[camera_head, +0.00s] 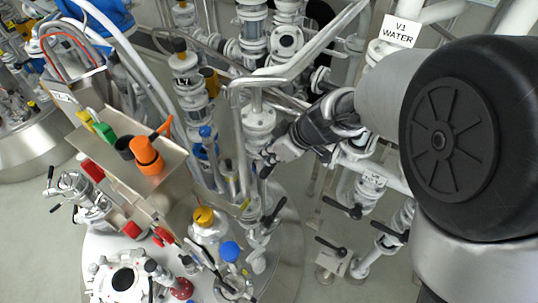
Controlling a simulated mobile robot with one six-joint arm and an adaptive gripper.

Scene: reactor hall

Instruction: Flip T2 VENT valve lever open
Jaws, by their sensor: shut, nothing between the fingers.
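My gripper (270,155) is shut and empty in the middle of the view, reaching in from the right. Its fingertips are close to a white flanged pipe (258,122) and just above a small black lever (266,171). I cannot tell whether they touch it. Another black lever (273,212) sits lower on the same pipework, tilted up to the right. No T2 VENT label is readable, so I cannot tell which lever belongs to that valve.
My arm covers the right side. A sign reading V1 WATER (399,30) hangs at the upper right. More black levers (342,207) sit right of centre. A metal tray (178,178) with an orange part (147,155) is at left. Grey floor (35,215) is clear at lower left.

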